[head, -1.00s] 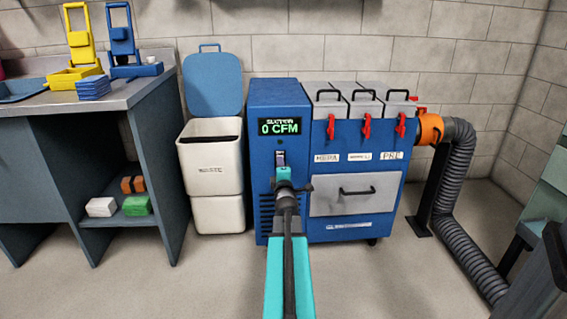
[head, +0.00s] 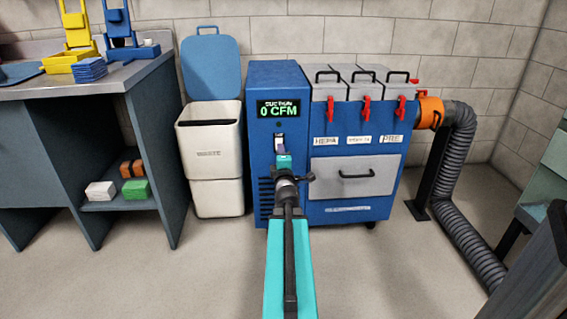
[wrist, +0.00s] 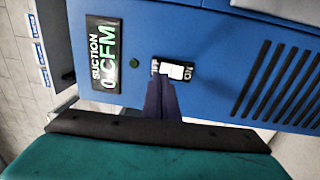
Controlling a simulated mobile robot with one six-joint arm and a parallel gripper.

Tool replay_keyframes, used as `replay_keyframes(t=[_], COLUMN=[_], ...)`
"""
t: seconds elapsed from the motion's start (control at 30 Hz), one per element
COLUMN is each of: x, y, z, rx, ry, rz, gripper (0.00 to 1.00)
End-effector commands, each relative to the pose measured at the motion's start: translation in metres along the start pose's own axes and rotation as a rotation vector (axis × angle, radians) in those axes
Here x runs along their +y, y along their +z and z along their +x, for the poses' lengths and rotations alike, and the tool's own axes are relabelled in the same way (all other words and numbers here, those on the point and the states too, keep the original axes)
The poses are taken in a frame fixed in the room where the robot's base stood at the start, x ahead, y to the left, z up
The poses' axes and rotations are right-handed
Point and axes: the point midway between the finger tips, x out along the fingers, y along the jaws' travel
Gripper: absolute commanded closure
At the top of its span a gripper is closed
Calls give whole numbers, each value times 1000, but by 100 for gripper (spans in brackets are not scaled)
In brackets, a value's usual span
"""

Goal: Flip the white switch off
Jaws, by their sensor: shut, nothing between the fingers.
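The white switch (wrist: 172,70) sits on a dark plate in the blue machine's front, with small labels at both ends. It also shows in the head view (head: 279,142), just above my arm's end. I cannot tell which way the switch is tilted. The suction display (head: 279,108) above it reads 0 CFM; it also shows in the wrist view (wrist: 104,54). My gripper (wrist: 162,84) is shut and empty, its dark fingertips at the switch's lower edge in the wrist view. I cannot tell whether they touch it. In the head view my arm hides the fingers.
The blue machine (head: 262,82) has a grey drawer (head: 335,188) and red latches at right. A black hose (head: 461,160) runs down on the right. A white bin (head: 210,140) stands close on the left, beside a workbench (head: 160,110). The floor in front is clear.

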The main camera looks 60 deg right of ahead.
Motion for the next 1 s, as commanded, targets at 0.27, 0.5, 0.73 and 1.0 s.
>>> replay_keyframes(t=[0.27, 0.5, 0.73, 1.0], x=[7, 7, 7, 8], y=[-1, -2, -4, -5], z=[-17, -17, -19, -21], rx=[3, 9, 13, 16], ry=[-2, -3, -4, -4], rz=[0, 1, 2, 3], gripper=[100, 100, 100, 100])
